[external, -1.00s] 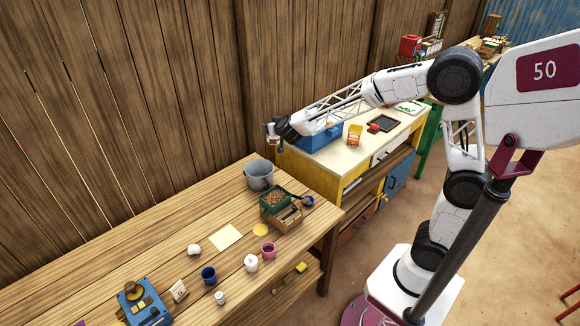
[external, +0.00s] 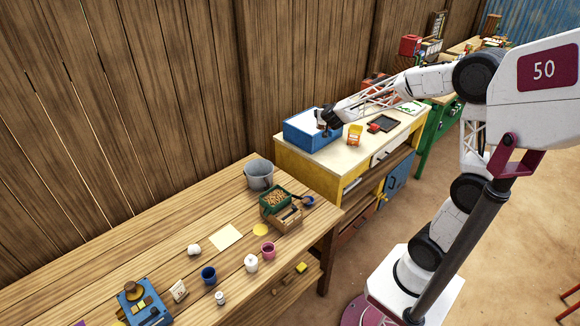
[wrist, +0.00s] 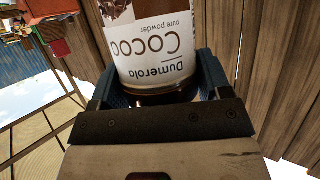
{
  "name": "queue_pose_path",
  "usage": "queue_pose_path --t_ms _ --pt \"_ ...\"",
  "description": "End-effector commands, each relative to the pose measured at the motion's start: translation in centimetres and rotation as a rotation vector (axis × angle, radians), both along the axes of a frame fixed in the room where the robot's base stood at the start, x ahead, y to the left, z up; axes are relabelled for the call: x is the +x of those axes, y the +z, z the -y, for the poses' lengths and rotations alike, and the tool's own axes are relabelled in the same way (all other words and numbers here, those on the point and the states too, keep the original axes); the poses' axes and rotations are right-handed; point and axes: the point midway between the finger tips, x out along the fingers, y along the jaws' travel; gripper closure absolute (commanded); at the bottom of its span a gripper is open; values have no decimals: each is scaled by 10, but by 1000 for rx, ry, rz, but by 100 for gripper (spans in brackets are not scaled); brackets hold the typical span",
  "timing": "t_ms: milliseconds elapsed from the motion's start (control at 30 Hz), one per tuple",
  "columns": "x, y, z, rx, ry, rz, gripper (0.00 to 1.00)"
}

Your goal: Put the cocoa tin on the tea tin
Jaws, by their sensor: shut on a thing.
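The cocoa tin (wrist: 157,50) fills the top middle of the wrist view, with a white label reading "Cocoa" upside down and a dark end. My gripper (wrist: 155,82) is shut on it, a blue finger on each side. In the external view my gripper (external: 325,122) is over the blue box on the yellow counter; the tin is too small there to make out clearly. I cannot pick out the tea tin for sure in either view.
The blue box (external: 305,135) stands on the yellow counter (external: 335,167), near a yellow-orange packet (external: 355,134), a red item (external: 374,127) and a dark tray (external: 388,122). A grey bucket (external: 258,176) and green crate (external: 276,196) stand on the wooden bench (external: 120,262).

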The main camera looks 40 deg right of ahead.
Motion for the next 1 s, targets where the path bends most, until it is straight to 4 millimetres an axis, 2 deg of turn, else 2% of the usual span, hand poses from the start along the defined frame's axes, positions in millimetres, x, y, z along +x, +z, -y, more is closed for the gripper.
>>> queue_pose_path --t_ms 100,600,800,1000 --pt "-16 -1 30 1 -42 -1 56" --pt "-91 -4 136 1 -204 -1 56" --pt "-124 -5 171 1 -266 -1 56" --pt "-148 -6 193 2 -308 0 56"
